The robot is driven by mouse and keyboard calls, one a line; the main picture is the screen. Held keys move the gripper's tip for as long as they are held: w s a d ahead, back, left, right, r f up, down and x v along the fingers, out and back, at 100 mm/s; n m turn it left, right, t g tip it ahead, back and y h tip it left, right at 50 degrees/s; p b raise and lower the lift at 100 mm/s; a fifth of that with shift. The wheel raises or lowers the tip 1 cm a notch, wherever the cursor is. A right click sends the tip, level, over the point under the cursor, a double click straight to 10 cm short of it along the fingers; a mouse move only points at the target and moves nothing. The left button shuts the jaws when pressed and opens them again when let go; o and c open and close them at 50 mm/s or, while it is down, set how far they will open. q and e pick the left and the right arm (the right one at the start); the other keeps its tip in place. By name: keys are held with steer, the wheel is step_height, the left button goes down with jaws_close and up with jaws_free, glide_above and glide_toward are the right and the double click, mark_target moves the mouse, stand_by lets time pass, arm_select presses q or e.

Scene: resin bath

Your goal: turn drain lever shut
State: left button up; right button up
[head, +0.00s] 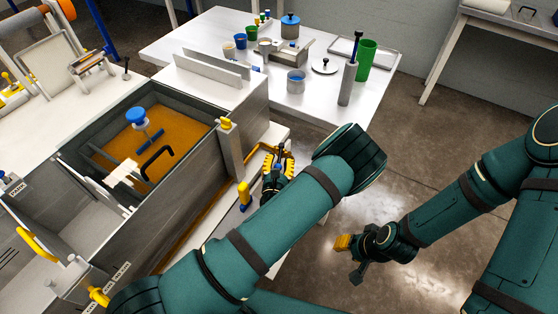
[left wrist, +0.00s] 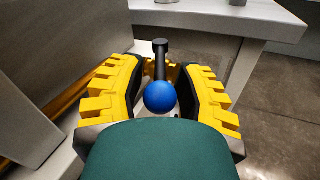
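A black lever with a blue ball knob (left wrist: 160,97) stands between the yellow-padded fingers of my left gripper (left wrist: 158,88) in the left wrist view. I take it to be the drain lever, though no label shows on it. Gaps remain on both sides of the ball, so the fingers are apart and not clamped on it. In the head view my left gripper (head: 278,165) is low beside the bath's right end wall, and it largely hides the lever. My right gripper (head: 352,257) hangs over the bare floor, its fingers apart and empty.
The grey resin bath (head: 190,157) holds amber liquid (head: 185,140) and a blue float-like part (head: 136,117). A yellow handle (head: 245,194) stands just left of my left gripper. A white table (head: 190,42) with cups and a green cylinder (head: 367,60) is behind. The floor at right is clear.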

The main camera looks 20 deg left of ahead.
mark_target(279, 160)
arm_select(q)
steer(key=shift+w+r, duration=0.1)
steer(key=shift+r, duration=0.15)
step_height(279, 160, up, 10)
steer(key=shift+f, duration=0.1)
stand_by(0.5)
